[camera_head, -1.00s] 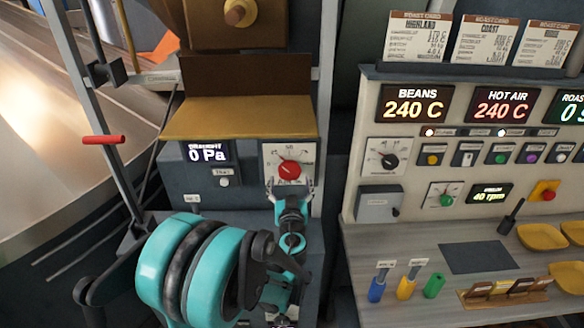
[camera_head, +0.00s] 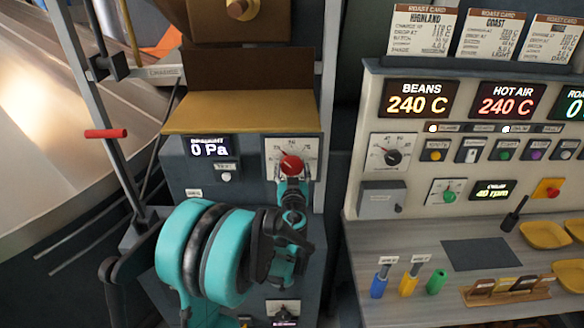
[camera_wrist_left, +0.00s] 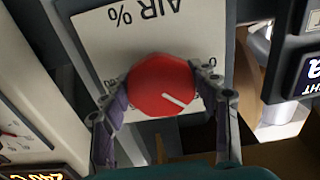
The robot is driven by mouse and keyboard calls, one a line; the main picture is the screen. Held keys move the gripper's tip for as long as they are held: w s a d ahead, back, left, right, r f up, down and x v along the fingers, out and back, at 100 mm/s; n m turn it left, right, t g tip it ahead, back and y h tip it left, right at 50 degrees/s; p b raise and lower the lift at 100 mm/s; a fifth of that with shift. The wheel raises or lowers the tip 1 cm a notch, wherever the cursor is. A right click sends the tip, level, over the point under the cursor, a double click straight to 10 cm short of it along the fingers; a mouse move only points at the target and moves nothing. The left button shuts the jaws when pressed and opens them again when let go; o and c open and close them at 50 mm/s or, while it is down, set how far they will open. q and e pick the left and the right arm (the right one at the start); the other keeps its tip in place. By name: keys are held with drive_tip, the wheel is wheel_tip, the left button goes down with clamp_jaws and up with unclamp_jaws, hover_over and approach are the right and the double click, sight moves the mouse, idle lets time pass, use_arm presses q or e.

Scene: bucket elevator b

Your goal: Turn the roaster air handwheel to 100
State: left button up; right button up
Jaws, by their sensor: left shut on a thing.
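The roaster air handwheel is a round red knob (camera_head: 291,165) on a white dial plate (camera_head: 272,147) on the grey panel. In the left wrist view the knob (camera_wrist_left: 162,86) has a white pointer line, and its plate (camera_wrist_left: 135,45) reads "AIR %" upside down. My left gripper (camera_head: 292,177) is at the knob from below. In the left wrist view its two fingers (camera_wrist_left: 163,92) lie on either side of the knob, shut on it. Most of the dial's scale is hidden, so the setting cannot be read. My right gripper is not in view.
A draught display (camera_head: 209,147) showing 0 Pa is left of the dial. A brass-coloured ledge (camera_head: 240,115) juts out just above it. The control console (camera_head: 372,112) stands to the right. A red-handled lever (camera_head: 105,134) is at the left.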

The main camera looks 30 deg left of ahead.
use_arm(q)
drive_tip(key=m, duration=0.3)
drive_tip(key=shift+b, duration=0.4)
drive_tip(key=m, duration=0.3)
drive_tip(key=shift+a+m+b, duration=0.1)
drive_tip(key=shift+m+b, duration=0.2)
drive_tip(key=shift+b, duration=0.1)
drive_tip(key=m, duration=0.3)
drive_tip(key=shift+s+m, duration=0.1)
drive_tip(key=shift+m, duration=0.2)
drive_tip(key=m+b, duration=0.1)
drive_tip(key=m, duration=0.3)
drive_tip(key=shift+r+m, duration=0.15)
drive_tip(key=shift+m, duration=0.15)
drive_tip(key=m, duration=0.6)
drive_tip(key=shift+r, duration=0.1)
drive_tip(key=m, duration=0.6)
drive_tip(key=shift+b, duration=0.4)
